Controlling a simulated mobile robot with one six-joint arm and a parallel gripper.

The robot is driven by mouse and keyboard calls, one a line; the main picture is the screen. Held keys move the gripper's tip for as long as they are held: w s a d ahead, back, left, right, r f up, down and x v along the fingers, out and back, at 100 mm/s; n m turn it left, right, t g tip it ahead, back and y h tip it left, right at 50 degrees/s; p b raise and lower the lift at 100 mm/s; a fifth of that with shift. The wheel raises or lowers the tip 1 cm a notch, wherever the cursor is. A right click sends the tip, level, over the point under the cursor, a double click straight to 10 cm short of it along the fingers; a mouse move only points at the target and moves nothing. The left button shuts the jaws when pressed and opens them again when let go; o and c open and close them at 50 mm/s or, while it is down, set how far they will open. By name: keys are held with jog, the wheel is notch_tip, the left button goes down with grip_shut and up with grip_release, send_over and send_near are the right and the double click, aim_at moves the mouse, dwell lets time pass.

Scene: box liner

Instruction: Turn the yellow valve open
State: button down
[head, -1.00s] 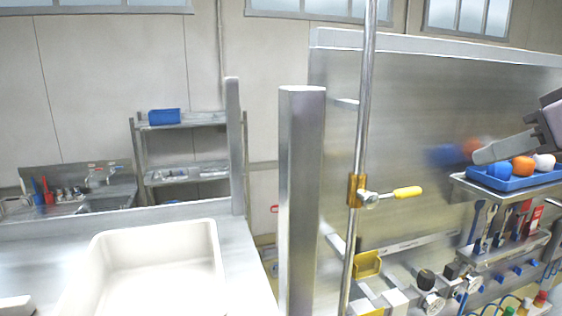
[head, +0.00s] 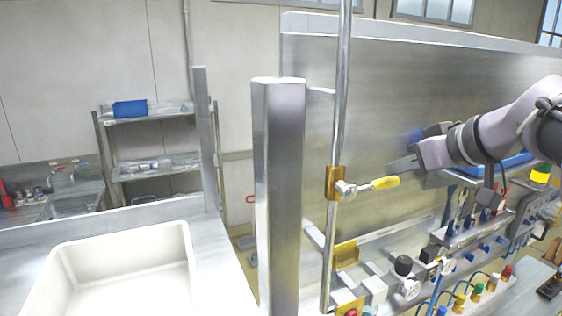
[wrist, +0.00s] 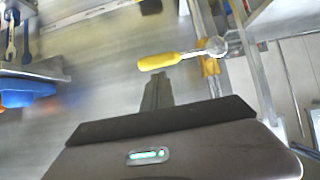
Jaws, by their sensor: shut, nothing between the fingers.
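The yellow valve handle (head: 385,183) sticks out to the right from a brass valve body (head: 334,183) on a vertical metal pipe (head: 341,100). The handle lies nearly level, tilted slightly up at its free end. In the wrist view the yellow handle (wrist: 160,61) lies just beyond my fingertips, with the brass body (wrist: 210,66) to its right. My gripper (head: 392,168) is to the right of the handle's free end, close to it. It is shut and empty. In the wrist view my fingers (wrist: 157,78) point at the handle; I cannot tell whether they touch it.
A square metal post (head: 277,180) stands left of the pipe, and a steel panel (head: 400,90) stands behind it. A shelf with a blue tray (head: 520,161) and hanging wrenches is at the right. Below are gauges and fittings (head: 410,287). A white sink (head: 120,270) is at left.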

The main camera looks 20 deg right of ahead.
jog(key=shift+w+f, duration=0.15)
jog(key=shift+f, duration=0.25)
